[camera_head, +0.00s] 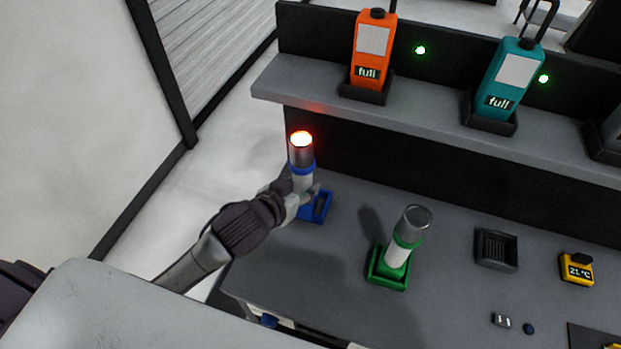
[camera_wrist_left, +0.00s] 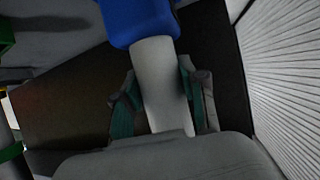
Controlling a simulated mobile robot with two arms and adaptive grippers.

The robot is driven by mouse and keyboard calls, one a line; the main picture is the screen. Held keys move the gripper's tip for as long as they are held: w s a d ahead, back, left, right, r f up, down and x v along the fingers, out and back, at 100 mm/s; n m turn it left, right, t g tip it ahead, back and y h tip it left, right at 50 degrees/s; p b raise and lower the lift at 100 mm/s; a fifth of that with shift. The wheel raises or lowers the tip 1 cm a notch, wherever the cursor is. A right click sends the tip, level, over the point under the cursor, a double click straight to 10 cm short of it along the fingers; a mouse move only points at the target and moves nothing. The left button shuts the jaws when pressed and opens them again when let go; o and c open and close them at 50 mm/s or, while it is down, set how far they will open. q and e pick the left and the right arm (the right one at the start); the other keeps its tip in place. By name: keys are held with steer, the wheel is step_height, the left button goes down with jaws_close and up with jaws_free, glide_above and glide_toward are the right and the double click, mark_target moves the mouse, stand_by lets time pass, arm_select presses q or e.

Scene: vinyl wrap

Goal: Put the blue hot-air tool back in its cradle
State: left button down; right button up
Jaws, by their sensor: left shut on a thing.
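The blue hot-air tool (camera_head: 301,158) is upright, with a white body, a blue band and a metal nozzle glowing red at the top. My left gripper (camera_head: 304,192) is shut around its white body, which also shows between the fingers in the left wrist view (camera_wrist_left: 158,80). The blue cradle (camera_head: 322,208) is on the bench's left end, just behind and right of the gripper. The gripper hides the tool's lower end. A blue part (camera_wrist_left: 140,20) meets the white body in the wrist view; I cannot tell whether the tool is seated. My right gripper is out of view.
A green-banded tool (camera_head: 402,245) stands in a green cradle (camera_head: 388,270) to the right. An empty black holder (camera_head: 496,250) and a yellow thermometer (camera_head: 576,268) are farther right. A shelf (camera_head: 420,112) with orange and teal devices overhangs the back.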

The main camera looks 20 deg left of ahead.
mark_target(311, 185)
arm_select(q)
steer(key=w, duration=0.3)
steer(key=shift+d+r, duration=0.15)
steer(key=shift+d, duration=0.2)
steer(key=f, duration=0.1)
steer(key=f+p, duration=0.1)
steer(key=f, duration=0.1)
steer(key=shift+w+d+f, duration=0.1)
steer(key=shift+w+f, duration=0.2)
steer(key=shift+w, duration=0.05)
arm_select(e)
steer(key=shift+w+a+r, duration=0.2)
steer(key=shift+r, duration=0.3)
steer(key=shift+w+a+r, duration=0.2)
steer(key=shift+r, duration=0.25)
arm_select(q)
steer(key=shift+f, duration=0.15)
steer(key=c, duration=0.7)
jaws_free()
steer(key=shift+f, duration=0.1)
steer(key=shift+o, duration=0.3)
steer(key=shift+s, duration=0.1)
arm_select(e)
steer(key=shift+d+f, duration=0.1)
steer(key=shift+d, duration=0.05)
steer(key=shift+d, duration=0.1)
